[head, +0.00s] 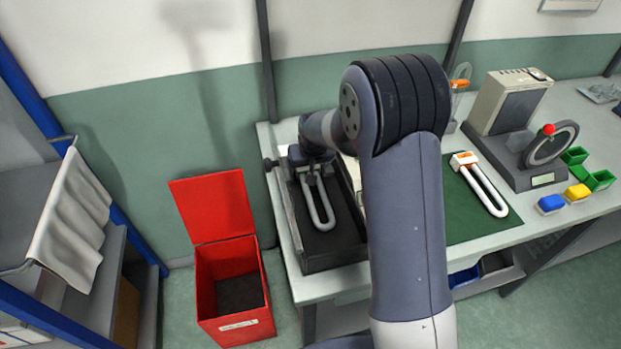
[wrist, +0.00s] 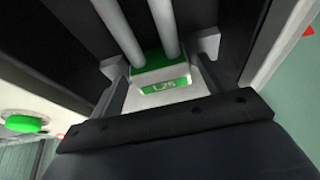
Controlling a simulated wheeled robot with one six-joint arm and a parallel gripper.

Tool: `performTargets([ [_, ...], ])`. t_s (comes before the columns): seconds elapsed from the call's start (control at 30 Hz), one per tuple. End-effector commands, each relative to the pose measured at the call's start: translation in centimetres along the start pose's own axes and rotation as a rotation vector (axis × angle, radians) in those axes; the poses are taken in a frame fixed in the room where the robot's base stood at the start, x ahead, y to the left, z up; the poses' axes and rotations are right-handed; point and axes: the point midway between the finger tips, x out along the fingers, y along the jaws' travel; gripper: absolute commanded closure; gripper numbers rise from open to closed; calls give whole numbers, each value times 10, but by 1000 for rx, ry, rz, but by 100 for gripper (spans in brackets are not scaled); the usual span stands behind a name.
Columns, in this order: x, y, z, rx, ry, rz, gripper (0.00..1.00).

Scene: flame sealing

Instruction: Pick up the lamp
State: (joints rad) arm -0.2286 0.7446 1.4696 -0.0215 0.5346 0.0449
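A white U-shaped lamp (head: 322,208) lies in a black tray (head: 338,254) at the left end of the bench. In the wrist view its two tubes run away from a white and green base (wrist: 160,78) marked with a label that seems to read L25. My gripper (head: 311,178) is at the base end of this lamp. In the wrist view the fingers (wrist: 160,57) are apart, one on each side of the base, with narrow dark gaps beside it. A second U-shaped lamp (head: 484,190), with an orange-marked base, lies on a green mat (head: 462,222).
A red open bin (head: 232,290) stands on the floor left of the bench. The tray walls rise close around my gripper.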

Motion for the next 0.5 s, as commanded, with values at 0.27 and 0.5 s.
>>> performTargets([
  [0.27, 0, 0, 0, 0, 0, 0, 45],
  [0.5, 0, 0, 0, 0, 0, 0, 65],
])
